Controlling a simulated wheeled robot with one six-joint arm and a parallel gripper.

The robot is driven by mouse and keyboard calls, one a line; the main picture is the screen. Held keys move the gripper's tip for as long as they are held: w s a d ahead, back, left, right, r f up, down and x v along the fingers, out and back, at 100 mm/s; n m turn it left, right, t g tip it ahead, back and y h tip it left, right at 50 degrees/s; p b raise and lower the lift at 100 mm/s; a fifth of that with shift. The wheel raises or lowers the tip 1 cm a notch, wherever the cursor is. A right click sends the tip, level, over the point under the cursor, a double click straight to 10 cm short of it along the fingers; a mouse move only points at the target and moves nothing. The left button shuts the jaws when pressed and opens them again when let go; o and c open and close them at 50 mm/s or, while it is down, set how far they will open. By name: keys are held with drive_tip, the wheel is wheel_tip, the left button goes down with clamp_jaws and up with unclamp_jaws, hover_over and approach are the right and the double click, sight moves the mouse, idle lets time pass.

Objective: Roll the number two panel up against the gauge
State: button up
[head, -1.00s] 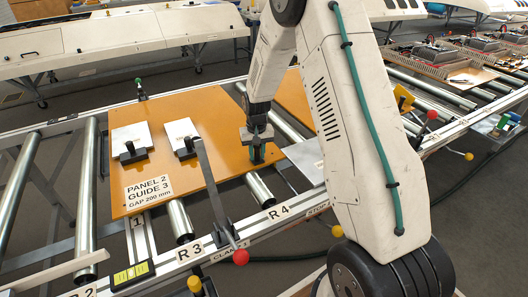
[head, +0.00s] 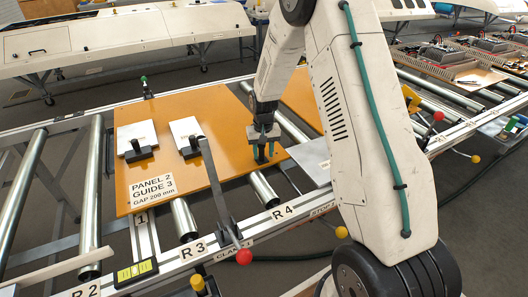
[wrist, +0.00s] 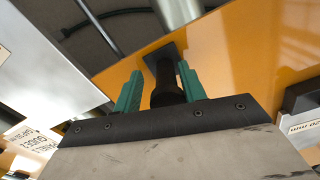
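The number two panel (head: 228,150) is a flat orange board on the rollers, labelled "PANEL 2 GUIDE 3 GAP 200 mm". My gripper (head: 263,153) points down over the panel's near right part. In the wrist view my gripper (wrist: 160,90) has its green fingers on either side of a black upright handle (wrist: 167,84), with a gap showing at the left finger. The fingers look open. Two pale plates with black handles, a left one (head: 128,131) and a right one (head: 184,127), lie on the panel. I cannot tell for certain which piece is the gauge.
A clamp lever with a red ball (head: 243,256) stands at the near rail, its bar reaching over the panel. A yellow-green level (head: 135,271) sits near R3. A second orange panel (head: 303,95) and a grey plate (head: 312,158) lie right of my gripper. Bare rollers (head: 90,190) are at left.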

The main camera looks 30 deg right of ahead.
wheel_tip(320, 180, up, 7)
drive_tip(key=shift+f, duration=0.2)
drive_tip(key=shift+r, duration=0.6)
drive_tip(key=shift+a+r, duration=0.1)
drive_tip(key=shift+r, duration=0.2)
drive_tip(key=s+a+r+n, duration=0.1)
drive_tip(key=s+a+r, duration=0.2)
drive_tip(key=s+r, duration=0.6)
drive_tip(key=s+a+r+n, duration=0.1)
drive_tip(key=s+a+r, duration=0.3)
drive_tip(key=s+r, duration=0.45)
drive_tip(key=s+a+r, duration=0.1)
drive_tip(key=s+r, duration=0.1)
drive_tip(key=s, duration=0.8)
drive_tip(key=s+a+r+n+t, duration=0.1)
drive_tip(key=s+a+r, duration=0.1)
drive_tip(key=s, duration=0.8)
drive_tip(key=shift+a, duration=0.3)
